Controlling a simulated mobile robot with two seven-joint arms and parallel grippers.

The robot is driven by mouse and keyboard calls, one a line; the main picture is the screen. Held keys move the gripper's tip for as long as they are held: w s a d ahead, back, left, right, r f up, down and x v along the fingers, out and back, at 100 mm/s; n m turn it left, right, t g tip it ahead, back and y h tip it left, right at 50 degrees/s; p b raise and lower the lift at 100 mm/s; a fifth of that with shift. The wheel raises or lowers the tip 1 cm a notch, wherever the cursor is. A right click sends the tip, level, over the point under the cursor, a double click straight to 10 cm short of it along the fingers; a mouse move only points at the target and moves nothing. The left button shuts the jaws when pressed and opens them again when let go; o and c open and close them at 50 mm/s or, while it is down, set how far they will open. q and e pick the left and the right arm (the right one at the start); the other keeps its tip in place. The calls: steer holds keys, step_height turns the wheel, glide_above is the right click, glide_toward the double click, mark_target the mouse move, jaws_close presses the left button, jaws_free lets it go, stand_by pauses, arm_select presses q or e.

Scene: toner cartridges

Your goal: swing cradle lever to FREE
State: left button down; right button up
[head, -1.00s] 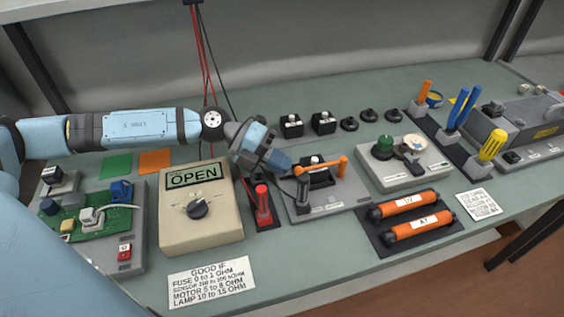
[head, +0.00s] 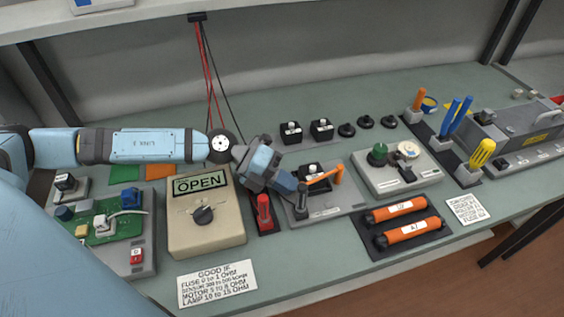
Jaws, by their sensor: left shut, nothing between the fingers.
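The cradle lever, an orange bar (head: 325,177) with an upright orange grip at its right end, sits on a grey base plate (head: 335,208) in the middle of the bench. A black cradle block (head: 311,173) is behind it. My left gripper (head: 298,188) points down and right at the lever's left end, shut and empty, close to a dark upright post (head: 302,203). It hides part of the lever's left end; I cannot tell whether it touches lever or post. No FREE mark is readable. My right gripper is not in view.
A red-handled piece (head: 264,213) and a beige meter reading OPEN (head: 206,232) stand left of the plate. Two orange cartridges (head: 403,227) lie in a dark tray at front right. A grey box with a green knob (head: 377,154) is to the right.

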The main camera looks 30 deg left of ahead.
arm_select(q)
steer(key=shift+f, duration=0.1)
steer(key=shift+w+a, duration=0.1)
steer(key=shift+w+a, duration=0.45)
steer(key=shift+w, duration=0.05)
stand_by(0.4)
